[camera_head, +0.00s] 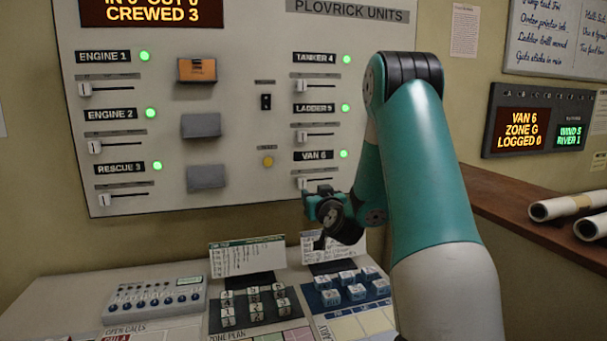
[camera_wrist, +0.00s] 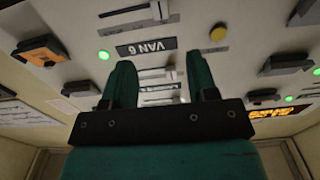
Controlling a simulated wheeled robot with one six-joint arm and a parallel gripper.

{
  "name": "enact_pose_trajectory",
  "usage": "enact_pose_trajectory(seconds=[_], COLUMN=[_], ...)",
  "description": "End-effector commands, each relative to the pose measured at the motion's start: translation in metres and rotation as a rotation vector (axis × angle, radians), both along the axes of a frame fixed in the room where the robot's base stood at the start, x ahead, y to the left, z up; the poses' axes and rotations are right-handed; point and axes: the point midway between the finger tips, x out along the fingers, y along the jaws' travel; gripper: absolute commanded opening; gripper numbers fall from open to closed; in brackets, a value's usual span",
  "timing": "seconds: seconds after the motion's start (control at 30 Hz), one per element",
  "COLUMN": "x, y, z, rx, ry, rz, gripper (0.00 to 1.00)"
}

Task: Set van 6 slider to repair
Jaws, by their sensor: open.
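The VAN 6 label (camera_head: 313,155) is at the lower right of the wall panel, with a lit green lamp beside it. Its slider knob (camera_head: 302,183) is white and sits at the left end of its horizontal track. My gripper (camera_head: 318,203) is just below and right of that knob, partly covering the area under the track. In the wrist view, my gripper (camera_wrist: 161,75) is open, and pale slider parts show between its green fingers below the VAN 6 label (camera_wrist: 147,48). I cannot tell whether a finger touches the knob.
Other sliders, such as LADDER 5 (camera_head: 302,136) and TANKER 4 (camera_head: 300,87), are above on the panel (camera_head: 230,40). A sloped desk with key blocks (camera_head: 352,285) and a card stand (camera_head: 247,257) lies below. A wooden ledge (camera_head: 530,220) with paper rolls is at right.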

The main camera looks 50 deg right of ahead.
Motion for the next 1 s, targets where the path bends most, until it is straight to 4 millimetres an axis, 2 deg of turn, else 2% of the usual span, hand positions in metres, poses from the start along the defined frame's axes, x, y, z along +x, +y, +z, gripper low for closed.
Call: enact_pose_trajectory(seconds=[0.03,0.1,0.6,0.8,1.0], x=[0.009,0.019,0.096,0.108,0.110], y=[-0.004,-0.010,-0.056,-0.065,-0.066], z=[0.008,0.008,0.003,0.001,0.000], rx=[0.002,0.001,0.001,0.001,0.002], ry=[0.002,0.002,-0.001,0.000,0.000], rz=[0.003,0.003,0.004,0.003,0.002], gripper=[0.53,0.53,0.53,0.53,0.53])
